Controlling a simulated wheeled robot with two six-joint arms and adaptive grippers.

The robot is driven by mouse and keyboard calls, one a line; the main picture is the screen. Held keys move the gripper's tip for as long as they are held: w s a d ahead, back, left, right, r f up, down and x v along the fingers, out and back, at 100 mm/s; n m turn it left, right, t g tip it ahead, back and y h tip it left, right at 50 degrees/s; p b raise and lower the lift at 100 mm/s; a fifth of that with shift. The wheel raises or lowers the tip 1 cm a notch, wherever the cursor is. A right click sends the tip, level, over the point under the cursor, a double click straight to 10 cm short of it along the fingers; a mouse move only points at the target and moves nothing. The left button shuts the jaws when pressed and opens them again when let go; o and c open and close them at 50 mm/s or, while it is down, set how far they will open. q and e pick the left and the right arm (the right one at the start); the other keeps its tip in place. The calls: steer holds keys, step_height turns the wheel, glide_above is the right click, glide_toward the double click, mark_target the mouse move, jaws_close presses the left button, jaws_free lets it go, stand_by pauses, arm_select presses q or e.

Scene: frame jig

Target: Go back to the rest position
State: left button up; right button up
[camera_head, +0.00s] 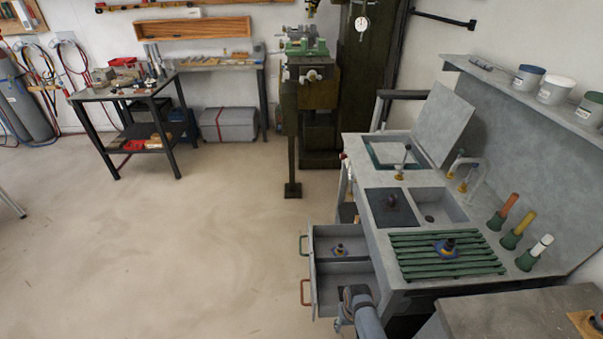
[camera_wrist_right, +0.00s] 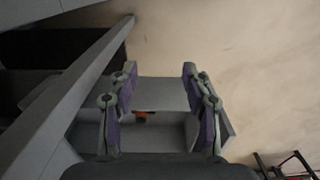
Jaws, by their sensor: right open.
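My right gripper (camera_head: 347,305) is at the bottom of the head view, in front of the open lower drawer (camera_head: 340,268). In the right wrist view the gripper (camera_wrist_right: 160,78) is open, with its two purple-padded fingers wide apart and nothing between the tips. Behind the fingers a grey open drawer (camera_wrist_right: 170,93) shows, with a small orange and dark thing (camera_wrist_right: 145,116) in it. My left gripper is not in view.
The sink bench (camera_head: 352,145) carries a green slatted rack (camera_head: 420,270) and several coloured-top bottles.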

steer(key=s+d+f, duration=0.3)
steer(key=s+f, duration=0.4)
steer(key=s, duration=0.1)
steer(key=s+d+f, duration=0.3)
steer(key=s+f, duration=0.4)
steer(key=s, duration=0.1)
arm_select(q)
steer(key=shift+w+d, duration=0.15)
arm_select(e)
steer(key=s+d+f, duration=0.2)
steer(key=s+d, duration=0.1)
steer(key=s, duration=0.5)
steer(key=s+d+f+t, duration=0.1)
steer(key=s+d, duration=0.3)
steer(key=s, duration=0.4)
steer(key=shift+f+h, duration=0.4)
steer(key=shift+f, duration=0.1)
